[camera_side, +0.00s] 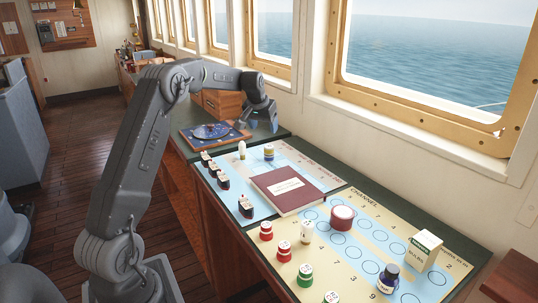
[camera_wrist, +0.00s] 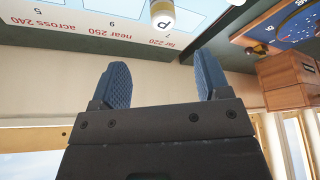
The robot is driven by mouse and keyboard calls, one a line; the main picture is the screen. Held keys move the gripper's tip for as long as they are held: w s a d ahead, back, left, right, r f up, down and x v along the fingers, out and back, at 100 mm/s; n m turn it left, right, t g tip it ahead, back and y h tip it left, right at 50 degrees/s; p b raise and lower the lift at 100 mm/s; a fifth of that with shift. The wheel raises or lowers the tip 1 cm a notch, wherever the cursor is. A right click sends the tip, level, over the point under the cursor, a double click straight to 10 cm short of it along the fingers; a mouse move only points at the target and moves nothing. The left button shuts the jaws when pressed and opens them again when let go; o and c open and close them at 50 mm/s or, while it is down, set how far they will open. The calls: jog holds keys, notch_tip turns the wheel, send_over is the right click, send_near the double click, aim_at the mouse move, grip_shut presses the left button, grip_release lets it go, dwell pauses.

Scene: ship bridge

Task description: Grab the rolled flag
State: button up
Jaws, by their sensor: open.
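The likeliest rolled flag is a short upright cylinder (camera_side: 268,153) with a white top and gold and blue bands, at the back of the far blue board in the side view.
A small white piece (camera_side: 242,150) stands left of the cylinder. A maroon book (camera_side: 287,191) lies in front of it. Several black-and-white pieces line the board's left edge. A dark blue dial plate (camera_side: 212,136) and wooden box (camera_side: 222,104) are behind. The window wall (camera_side: 330,135) borders the right.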

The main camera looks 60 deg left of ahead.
aim_at(268, 147)
jog(key=x, duration=0.8)
jog(key=shift+f, duration=0.25)
jog(key=shift+x, duration=2.75)
jog(key=shift+s, duration=0.15)
jog(key=shift+c, duration=0.2)
jog(key=c, duration=1)
jog(key=shift+o, duration=0.2)
jog(key=shift+r, duration=0.1)
